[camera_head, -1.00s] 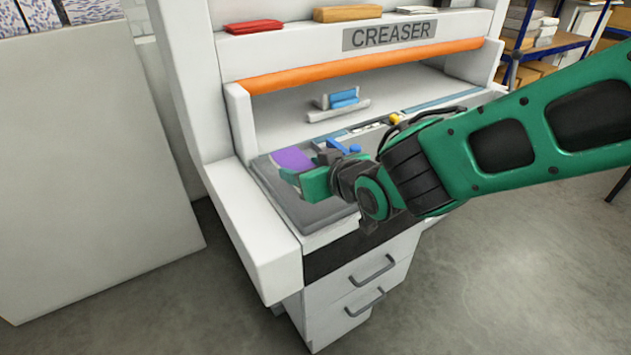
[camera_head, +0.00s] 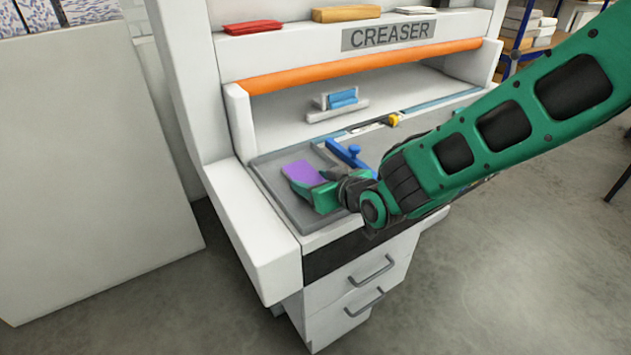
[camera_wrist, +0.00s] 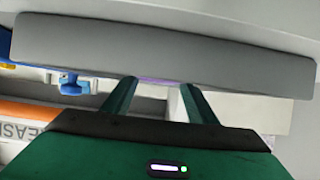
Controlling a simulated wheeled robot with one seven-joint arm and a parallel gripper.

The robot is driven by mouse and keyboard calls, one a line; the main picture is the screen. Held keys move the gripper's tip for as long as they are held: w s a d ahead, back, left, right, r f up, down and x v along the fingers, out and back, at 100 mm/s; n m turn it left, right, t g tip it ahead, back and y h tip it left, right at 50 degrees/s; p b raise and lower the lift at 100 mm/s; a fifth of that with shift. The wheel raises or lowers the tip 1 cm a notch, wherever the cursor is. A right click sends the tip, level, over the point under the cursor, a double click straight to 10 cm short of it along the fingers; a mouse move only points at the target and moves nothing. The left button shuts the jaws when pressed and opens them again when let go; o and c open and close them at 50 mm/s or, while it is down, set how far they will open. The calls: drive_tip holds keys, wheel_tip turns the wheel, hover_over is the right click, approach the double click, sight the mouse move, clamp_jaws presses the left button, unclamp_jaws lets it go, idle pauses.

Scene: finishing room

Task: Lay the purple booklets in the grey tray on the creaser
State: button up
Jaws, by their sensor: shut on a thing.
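The grey tray (camera_head: 272,182) lies on the creaser (camera_head: 262,235), at the left of its bed. My gripper (camera_head: 318,186) is over the tray and shut on a purple booklet (camera_head: 302,173), which sticks out to the left of the fingers. I cannot tell whether the booklet touches the tray floor. In the wrist view my fingers (camera_wrist: 160,100) stand either side of a thin purple edge (camera_wrist: 158,81). My gripper hides part of the tray's right side. I see no other purple booklet.
A blue stop (camera_head: 346,154) stands just behind my gripper. A blue block on a grey holder (camera_head: 341,98) sits further back under the orange bar (camera_head: 350,68). A red block (camera_head: 253,27) and a tan block (camera_head: 346,13) lie on top. The tray's left part is bare.

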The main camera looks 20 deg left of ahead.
drive_tip(key=shift+f, duration=0.25)
drive_tip(key=o, duration=1.2)
drive_tip(key=shift+s+f, duration=0.1)
drive_tip(key=shift+d+f, duration=0.1)
drive_tip(key=shift+d, duration=0.05)
drive_tip(key=shift+d+f, duration=0.15)
drive_tip(key=shift+w+r, duration=0.2)
drive_tip(key=v, duration=1.2)
drive_tip(key=shift+s+a+r, duration=0.1)
drive_tip(key=shift+a+r, duration=0.15)
drive_tip(key=shift+r, duration=0.1)
